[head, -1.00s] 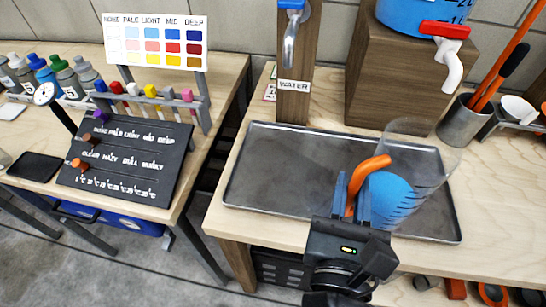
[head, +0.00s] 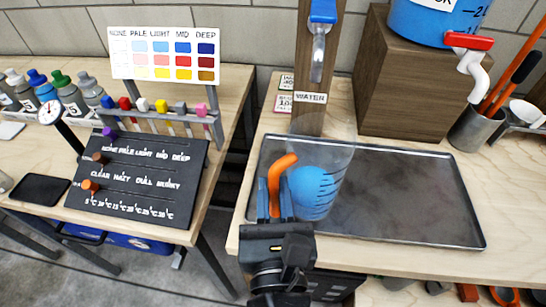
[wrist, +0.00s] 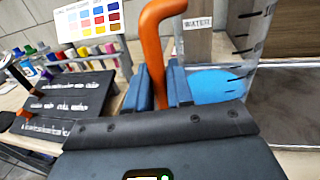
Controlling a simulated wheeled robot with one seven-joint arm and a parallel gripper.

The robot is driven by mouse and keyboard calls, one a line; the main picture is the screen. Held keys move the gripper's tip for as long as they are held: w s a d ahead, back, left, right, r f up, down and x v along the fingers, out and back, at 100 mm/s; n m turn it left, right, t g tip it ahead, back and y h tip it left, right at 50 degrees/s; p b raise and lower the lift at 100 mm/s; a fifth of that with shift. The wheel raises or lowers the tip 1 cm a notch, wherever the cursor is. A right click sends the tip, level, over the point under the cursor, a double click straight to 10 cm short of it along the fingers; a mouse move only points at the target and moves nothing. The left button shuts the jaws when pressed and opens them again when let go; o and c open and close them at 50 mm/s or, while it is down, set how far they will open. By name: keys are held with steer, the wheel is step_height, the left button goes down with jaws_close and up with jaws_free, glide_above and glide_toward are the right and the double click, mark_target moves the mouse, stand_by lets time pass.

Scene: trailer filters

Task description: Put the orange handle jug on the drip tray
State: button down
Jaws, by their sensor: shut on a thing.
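The orange handle jug (head: 318,185) is a clear jug with black marks, an orange handle and blue inside its lower part. My gripper (head: 274,205) is shut on the orange handle, with a blue finger on each side of it. The wrist view also shows the handle (wrist: 152,50) between the fingers (wrist: 158,88). The jug looks upright with a slight tilt, over the left part of the grey drip tray (head: 410,200). Whether its base touches the tray or hangs above it I cannot tell.
A wooden post with a tap and a WATER label (head: 311,98) stands behind the jug. A blue tank with a red-handled white tap (head: 470,50) sits on a wooden block at the right. The tray's right part is empty. A black slider board (head: 140,180) lies left, across a gap.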

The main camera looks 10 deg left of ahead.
mark_target(274, 210)
steer(key=w+a+f, duration=0.1)
steer(key=w+f, duration=0.2)
steer(key=w, duration=0.6)
steer(key=shift+a+f, duration=0.15)
steer(key=shift+f, duration=0.1)
steer(key=c, duration=1.5)
jaws_free()
steer(key=shift+f, duration=0.2)
steer(key=o, duration=0.5)
steer(key=shift+r, duration=0.1)
steer(key=s, duration=0.4)
steer(key=s+d+b, duration=0.1)
steer(key=s, duration=0.3)
steer(key=s+d+b, duration=0.1)
steer(key=s, duration=0.3)
steer(key=shift+r, duration=0.1)
